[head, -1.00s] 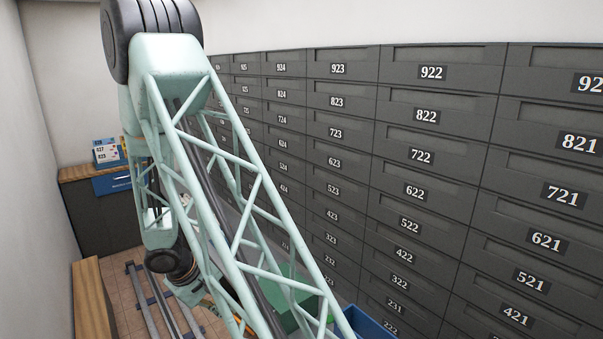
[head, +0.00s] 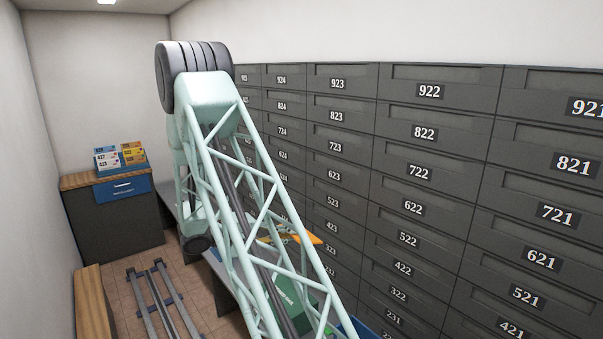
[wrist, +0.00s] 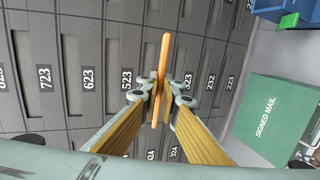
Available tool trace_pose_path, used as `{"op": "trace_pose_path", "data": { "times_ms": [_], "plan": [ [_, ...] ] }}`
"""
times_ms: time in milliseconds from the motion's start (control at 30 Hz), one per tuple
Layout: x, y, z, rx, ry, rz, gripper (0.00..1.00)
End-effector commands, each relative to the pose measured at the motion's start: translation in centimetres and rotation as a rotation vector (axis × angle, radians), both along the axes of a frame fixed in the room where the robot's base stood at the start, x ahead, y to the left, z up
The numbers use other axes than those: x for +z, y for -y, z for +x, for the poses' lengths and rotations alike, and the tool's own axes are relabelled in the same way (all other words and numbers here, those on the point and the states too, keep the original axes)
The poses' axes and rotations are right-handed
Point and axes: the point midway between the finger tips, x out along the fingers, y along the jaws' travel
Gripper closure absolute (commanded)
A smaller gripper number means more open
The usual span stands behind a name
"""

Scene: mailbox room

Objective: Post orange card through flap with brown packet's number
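My gripper (wrist: 160,90) is shut on the orange card (wrist: 164,58), which shows edge-on as a thin strip in the wrist view. The card is in front of the grey mailbox wall (wrist: 110,40), near the column with labels 723, 623 and 523 (wrist: 126,79). I cannot tell whether it touches a flap. In the head view, an orange shape (head: 305,236) shows beside my arm, close to the wall near 423; the arm hides most of the gripper. I cannot make out a brown packet in either view.
A green box marked SIGNED MAIL (wrist: 268,118) and a blue bin (wrist: 285,10) stand at the right in the wrist view. A dark cabinet (head: 110,225) with a wooden top carries a rack of cards (head: 120,156) at the far left. Floor rails (head: 160,300) run below.

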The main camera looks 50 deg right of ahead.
Motion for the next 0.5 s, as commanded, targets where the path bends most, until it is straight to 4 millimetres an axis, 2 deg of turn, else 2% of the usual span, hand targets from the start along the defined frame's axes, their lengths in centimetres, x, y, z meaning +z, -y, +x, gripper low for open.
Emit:
{"op": "trace_pose_path", "data": {
  "times_ms": [100,300,500],
  "plan": [
    [3.4,2.9,0.4,-0.008,-0.022,-0.073,1.00],
    [9.1,7.2,1.5,-0.001,-0.057,-0.187,1.00],
    [14.2,10.2,2.6,0.027,-0.080,-0.272,1.00]
  ]
}}
